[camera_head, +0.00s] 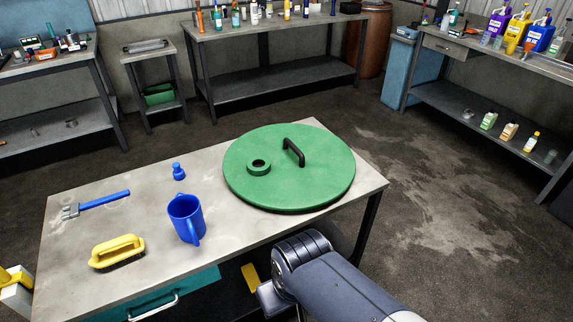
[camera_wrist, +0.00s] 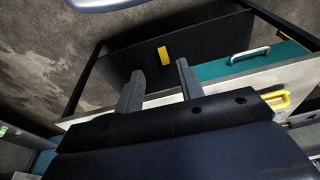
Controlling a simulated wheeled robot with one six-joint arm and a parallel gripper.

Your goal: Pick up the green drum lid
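The green drum lid (camera_head: 240,178) lies flat on the grey workbench (camera_head: 120,235), toward its right end. It is a large round disc with a black handle (camera_head: 293,152) standing on top and a green ring-shaped opening (camera_head: 259,167) left of the handle. My arm is at the front of the bench, below and in front of the lid in the head view. My gripper is hidden there, but the wrist view shows its two fingers (camera_wrist: 160,80) apart with nothing between them. The wrist view looks toward the bench's underside, and the lid is not in it.
On the bench are a blue jug (camera_head: 186,218), a small blue bottle (camera_head: 178,172), a blue-handled tool (camera_head: 104,199) and a yellow brush (camera_head: 117,252). A teal drawer (camera_head: 165,295) is under the bench front. Several bottles stand on the benches behind. Open floor lies right of the bench.

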